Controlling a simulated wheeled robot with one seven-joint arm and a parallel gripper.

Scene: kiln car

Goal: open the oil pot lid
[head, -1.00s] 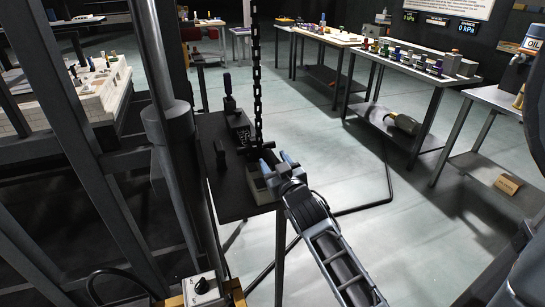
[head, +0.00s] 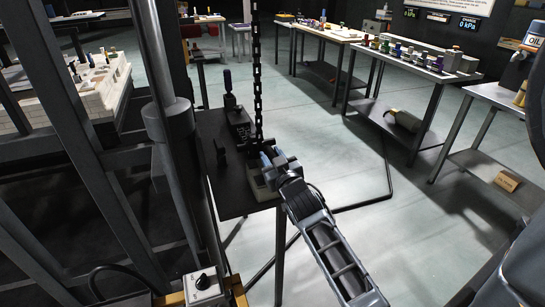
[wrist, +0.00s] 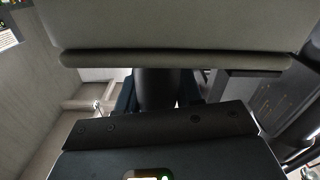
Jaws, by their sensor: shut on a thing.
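My gripper (head: 268,157) is at the dark stand below the hanging chain, over a small grey box (head: 258,188). Its blue fingers are close together. In the wrist view a dark rounded piece (wrist: 156,88) sits between the fingers, and the gripper is shut on it. I cannot tell whether this piece is the lid. The fingers and wrist hide most of it. A container labelled "OIL" (head: 535,38) stands on the bench at the far right, well away from my gripper.
A black chain (head: 257,80) hangs just behind my gripper. The dark stand (head: 232,203) also bears a dark box (head: 238,122) and upright parts. Grey steel posts (head: 165,70) rise close on the left. Benches (head: 440,75) line the right, with open floor between.

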